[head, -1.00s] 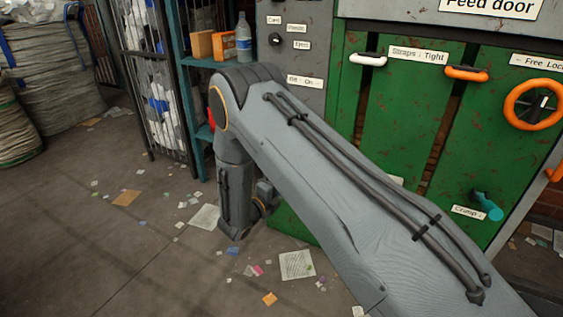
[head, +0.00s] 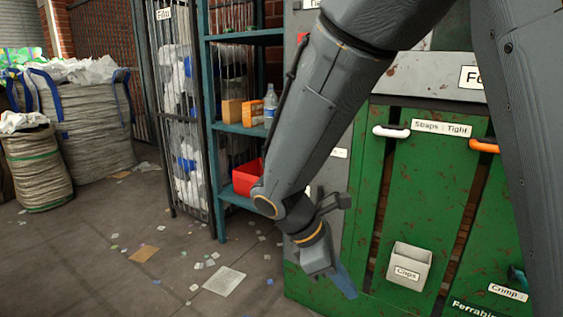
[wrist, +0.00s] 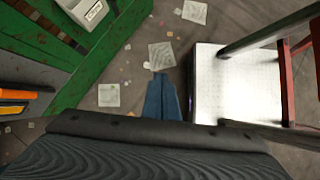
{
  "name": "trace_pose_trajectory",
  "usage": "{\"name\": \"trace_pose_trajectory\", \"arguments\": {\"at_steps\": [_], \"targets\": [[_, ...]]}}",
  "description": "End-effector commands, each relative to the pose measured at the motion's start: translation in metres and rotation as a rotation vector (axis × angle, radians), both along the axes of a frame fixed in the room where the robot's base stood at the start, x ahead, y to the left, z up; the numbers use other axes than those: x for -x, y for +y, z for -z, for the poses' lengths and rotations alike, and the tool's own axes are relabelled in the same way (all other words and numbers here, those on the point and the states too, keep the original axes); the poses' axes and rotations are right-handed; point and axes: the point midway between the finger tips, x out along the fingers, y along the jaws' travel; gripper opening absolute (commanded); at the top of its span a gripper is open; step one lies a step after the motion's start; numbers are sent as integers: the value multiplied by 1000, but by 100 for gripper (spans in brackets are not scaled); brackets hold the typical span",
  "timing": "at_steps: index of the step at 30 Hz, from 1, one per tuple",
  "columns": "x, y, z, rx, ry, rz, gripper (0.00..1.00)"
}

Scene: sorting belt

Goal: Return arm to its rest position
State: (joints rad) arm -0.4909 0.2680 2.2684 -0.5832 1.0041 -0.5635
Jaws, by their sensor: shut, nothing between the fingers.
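My gripper (head: 343,281) hangs pointing down in front of the green machine (head: 411,178) in the head view, below my folded arm. Its blue fingers are together and hold nothing. In the wrist view the closed fingers (wrist: 161,98) point over the littered floor, between the green machine (wrist: 100,60) on the left and a pale metal platform (wrist: 218,82) on the right.
A teal shelf (head: 222,130) with a red bin (head: 247,177), boxes and a bottle (head: 270,103) stands behind my arm. Full sacks (head: 85,125) stand at left. Open floor (head: 100,245) with paper scraps lies left.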

Motion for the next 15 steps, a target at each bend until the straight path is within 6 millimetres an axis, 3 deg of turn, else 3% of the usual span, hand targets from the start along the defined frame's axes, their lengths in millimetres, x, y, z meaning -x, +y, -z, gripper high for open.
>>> {"name": "trace_pose_trajectory", "arguments": {"at_steps": [3,6,15], "targets": [[37,17,-13,-150,-104,244,0],[62,32,-19,-257,-168,437,0],[103,63,-34,-459,-264,836,0]]}}
